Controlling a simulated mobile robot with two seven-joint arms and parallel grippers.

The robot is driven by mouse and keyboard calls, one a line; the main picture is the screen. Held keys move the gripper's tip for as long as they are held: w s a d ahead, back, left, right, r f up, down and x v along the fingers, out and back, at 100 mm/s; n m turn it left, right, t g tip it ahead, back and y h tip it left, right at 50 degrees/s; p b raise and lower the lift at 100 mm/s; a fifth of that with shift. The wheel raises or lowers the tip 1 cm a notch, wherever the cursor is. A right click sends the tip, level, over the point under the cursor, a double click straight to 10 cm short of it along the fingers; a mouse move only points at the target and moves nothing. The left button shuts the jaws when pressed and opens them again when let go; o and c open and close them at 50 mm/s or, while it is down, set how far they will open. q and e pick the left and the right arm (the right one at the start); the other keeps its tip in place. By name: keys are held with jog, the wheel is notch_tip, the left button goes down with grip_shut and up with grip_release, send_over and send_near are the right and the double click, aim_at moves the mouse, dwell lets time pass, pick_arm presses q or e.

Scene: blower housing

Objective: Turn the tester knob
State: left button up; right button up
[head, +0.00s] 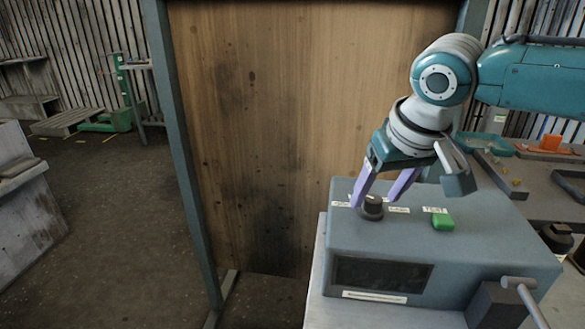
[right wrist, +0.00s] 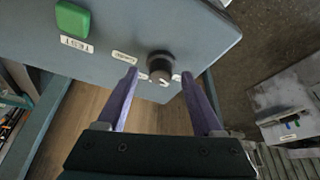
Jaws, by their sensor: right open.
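The tester is a grey-blue box (head: 470,255) with a dark screen on its front. Its dark round knob (head: 373,207) sits on the top face near the left side, with small white labels around it. The knob also shows in the right wrist view (right wrist: 160,66). A green button (head: 442,221) marked TEST is to the right of the knob. My right gripper (head: 374,203) is open, its two purple fingers pointing down at the knob. In the right wrist view the fingertips (right wrist: 159,74) are on either side of the knob's near edge; I cannot tell whether they touch it. My left gripper is not in view.
The tester stands on a light bench (head: 345,312). A grey lever handle (head: 522,290) is at its front right. A wooden panel (head: 270,130) in a metal frame stands behind. Trays with small parts (head: 500,172) are at the right. Open floor lies to the left.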

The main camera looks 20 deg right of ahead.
jog(key=shift+w+f, duration=0.15)
jog(key=shift+f, duration=0.1)
grip_shut()
dwell(0.5)
